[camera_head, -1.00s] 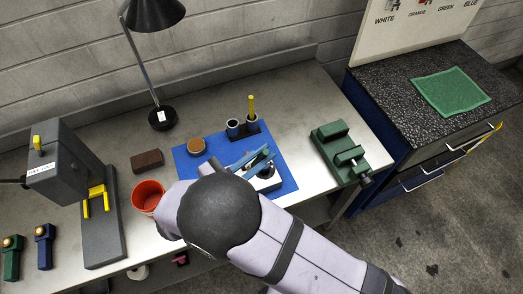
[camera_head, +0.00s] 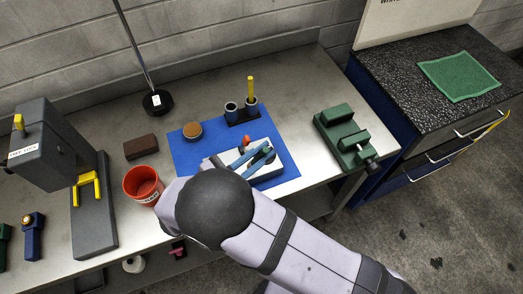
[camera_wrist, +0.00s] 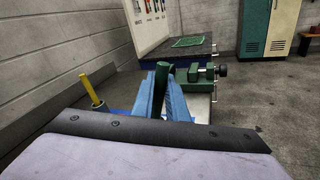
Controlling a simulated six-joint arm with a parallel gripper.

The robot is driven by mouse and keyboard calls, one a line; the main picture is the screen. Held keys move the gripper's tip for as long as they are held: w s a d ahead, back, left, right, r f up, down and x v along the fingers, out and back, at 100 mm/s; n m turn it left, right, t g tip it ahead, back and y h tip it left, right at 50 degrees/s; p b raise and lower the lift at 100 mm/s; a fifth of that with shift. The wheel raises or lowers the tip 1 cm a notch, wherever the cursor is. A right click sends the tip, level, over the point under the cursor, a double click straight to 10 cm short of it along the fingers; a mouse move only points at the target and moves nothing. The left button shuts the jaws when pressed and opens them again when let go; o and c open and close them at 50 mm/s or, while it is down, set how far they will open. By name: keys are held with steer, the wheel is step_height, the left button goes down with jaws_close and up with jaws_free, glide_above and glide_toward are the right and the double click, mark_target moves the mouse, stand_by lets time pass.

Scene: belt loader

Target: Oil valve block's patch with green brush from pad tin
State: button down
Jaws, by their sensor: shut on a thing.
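My gripper (camera_head: 268,150) has blue fingers over the right part of the blue mat, above a white block (camera_head: 270,168) with an orange-red part (camera_head: 246,142) behind them. This looks like the valve block; its patch is hidden. In the wrist view my gripper (camera_wrist: 163,85) is shut on a green upright piece, apparently the green brush (camera_wrist: 162,72). Its bristles are hidden. The round tin (camera_head: 192,130) with a brown top, apparently the pad tin, sits on the mat's left part. Behind is a dark two-cup holder (camera_head: 242,117); its right cup holds a yellow brush (camera_head: 251,89), its left cup looks empty.
A red cup (camera_head: 143,184) and a brown block (camera_head: 140,147) stand left of the blue mat (camera_head: 180,152). A grey press (camera_head: 93,222) is further left. A green vise (camera_head: 345,135) stands to the right. The lamp base (camera_head: 157,102) is behind.

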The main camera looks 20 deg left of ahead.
steer(key=s+a, duration=0.3)
steer(key=shift+w+d+f+p, duration=0.15)
steer(key=shift+w+d+p, duration=0.2)
steer(key=shift+w+d, duration=1.2)
step_height(320, 180, up, 8)
steer(key=p, duration=0.5)
steer(key=shift+p, duration=0.35)
steer(key=shift+f, duration=0.2)
step_height(320, 180, down, 6)
steer(key=b, duration=0.5)
steer(key=shift+r+b, duration=0.25)
steer(key=shift+b, duration=0.15)
